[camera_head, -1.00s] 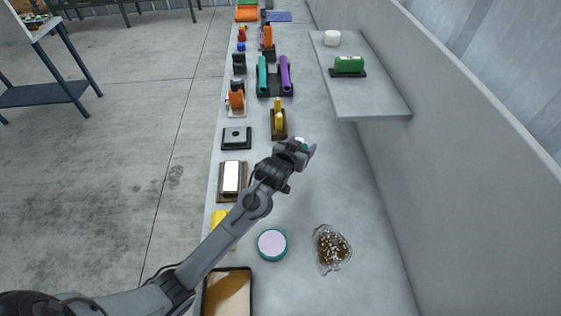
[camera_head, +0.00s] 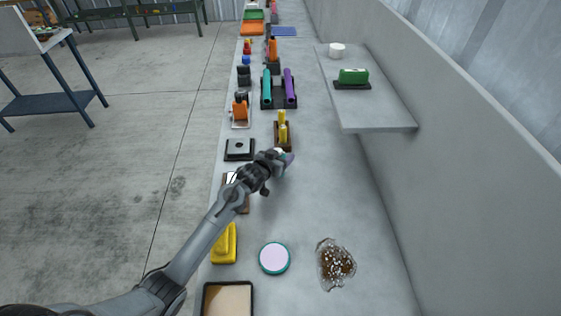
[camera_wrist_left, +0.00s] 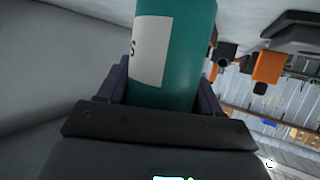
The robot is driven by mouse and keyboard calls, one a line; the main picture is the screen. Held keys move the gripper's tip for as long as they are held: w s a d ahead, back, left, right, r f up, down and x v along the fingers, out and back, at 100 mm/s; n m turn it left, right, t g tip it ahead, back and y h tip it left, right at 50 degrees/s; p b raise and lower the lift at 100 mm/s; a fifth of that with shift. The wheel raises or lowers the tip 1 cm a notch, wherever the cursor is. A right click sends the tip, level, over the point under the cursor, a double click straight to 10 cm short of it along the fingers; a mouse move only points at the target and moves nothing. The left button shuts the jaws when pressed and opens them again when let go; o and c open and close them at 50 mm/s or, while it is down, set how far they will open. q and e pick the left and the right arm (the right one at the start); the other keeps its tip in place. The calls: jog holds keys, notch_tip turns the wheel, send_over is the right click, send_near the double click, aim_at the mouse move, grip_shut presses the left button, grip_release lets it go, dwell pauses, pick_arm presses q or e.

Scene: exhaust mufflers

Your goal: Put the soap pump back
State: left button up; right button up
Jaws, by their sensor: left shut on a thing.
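My left gripper (camera_head: 286,160) is shut on a teal bottle with a white label, which fills the upper middle of the left wrist view (camera_wrist_left: 192,50). I take this bottle to be the soap pump. Its pump top is out of that view. In the head view the gripper and wrist hide most of the bottle, and only a small pale and teal patch shows by the fingers. The gripper is over the bench, right of a dark square plate with a round centre (camera_head: 239,149) and just in front of a yellow item on a brown base (camera_head: 283,130). My right gripper is not in view.
A yellow block (camera_head: 225,243), a teal-rimmed round tin (camera_head: 274,258), a brown speckled heap (camera_head: 336,262) and a black-rimmed tray (camera_head: 228,286) lie nearer. Teal and purple tubes (camera_head: 290,88) stand farther back. A side shelf (camera_head: 375,112) is at right. The bench right of my gripper is clear.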

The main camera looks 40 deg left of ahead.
pick_arm(q)
notch_tip(320, 180, down, 3)
jog(key=shift+r, duration=0.15)
jog(key=o, duration=1.2)
jog(key=shift+o, duration=0.2)
jog(key=shift+s+d+r, duration=0.1)
jog(key=shift+s+r, duration=0.1)
jog(key=shift+s, duration=0.1)
jog(key=p+v, duration=0.1)
jog(key=v, duration=1)
jog(key=shift+s+p, duration=0.15)
jog(key=shift+p, duration=0.25)
